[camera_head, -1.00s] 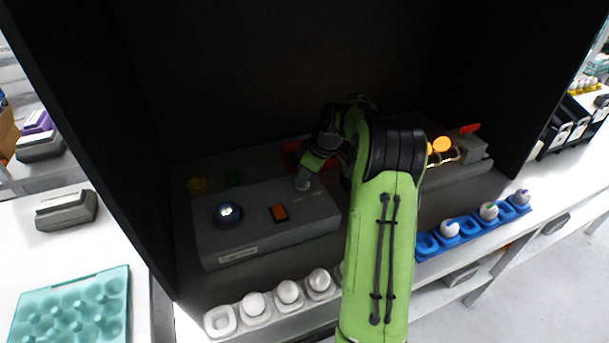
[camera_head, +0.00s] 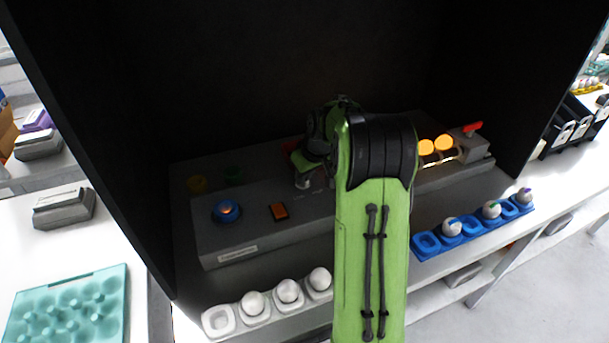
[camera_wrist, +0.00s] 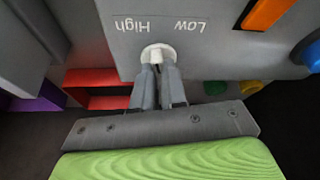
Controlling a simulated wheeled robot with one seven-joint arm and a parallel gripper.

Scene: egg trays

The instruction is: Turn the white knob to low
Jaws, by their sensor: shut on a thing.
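The white knob (camera_wrist: 158,52) is on the grey panel (camera_wrist: 110,30) in the wrist view, just below the printed words High and Low, which appear upside down. My gripper (camera_wrist: 157,72) is shut on the knob, with its two grey fingers at the knob's near side. Which label the knob points to cannot be told, as the fingers cover part of it.
A blue round button (camera_head: 226,211) with an orange centre is left on the panel. White egg holders (camera_head: 218,320) line the front, and a blue egg tray (camera_head: 427,244) is at right. Dark walls enclose the panel. A red-handled device (camera_head: 472,128) stands at back right.

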